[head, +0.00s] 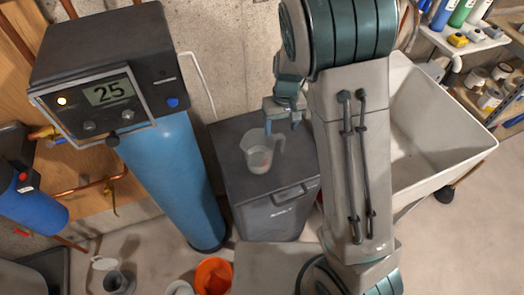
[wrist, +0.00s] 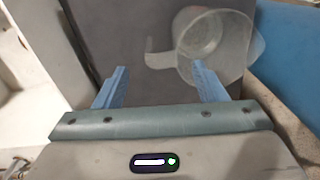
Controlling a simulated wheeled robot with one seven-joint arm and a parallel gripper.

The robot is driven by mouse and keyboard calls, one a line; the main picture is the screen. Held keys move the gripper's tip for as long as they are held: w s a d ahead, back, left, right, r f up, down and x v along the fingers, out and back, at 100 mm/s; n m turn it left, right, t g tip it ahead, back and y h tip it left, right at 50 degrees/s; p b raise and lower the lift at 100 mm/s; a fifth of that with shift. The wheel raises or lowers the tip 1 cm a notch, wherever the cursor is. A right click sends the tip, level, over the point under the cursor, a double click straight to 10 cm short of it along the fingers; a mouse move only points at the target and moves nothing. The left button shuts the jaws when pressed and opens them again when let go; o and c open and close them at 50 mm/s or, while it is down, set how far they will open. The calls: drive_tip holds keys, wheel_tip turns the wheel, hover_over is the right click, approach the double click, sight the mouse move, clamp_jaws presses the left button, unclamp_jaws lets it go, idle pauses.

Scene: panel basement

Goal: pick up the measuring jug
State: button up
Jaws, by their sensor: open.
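The measuring jug (head: 262,152) is clear plastic with red marks and stands upright on the dark grey lid of a bin-like cabinet (head: 225,140). Its handle points right in the head view, towards my gripper. My gripper (head: 282,126) is above the lid, just to the right of the jug and partly hidden by my arm. In the wrist view the jug (wrist: 216,42) is at the upper right, with its handle reaching left between the lines of the fingers. My gripper (wrist: 155,85) shows two blue fingers, wide apart, with nothing between them.
A blue cylinder tank (head: 175,175) with a control box (head: 105,85) stands left of the cabinet. A white sink (head: 435,130) is to the right. An orange bucket (head: 213,276) is on the floor. A concrete wall is behind.

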sight(279, 134)
drive_tip(key=shift+a+f+p, duration=0.15)
drive_tip(key=shift+f+p, duration=0.45)
drive_tip(key=shift+f, duration=2.2)
drive_tip(key=c, duration=1.4)
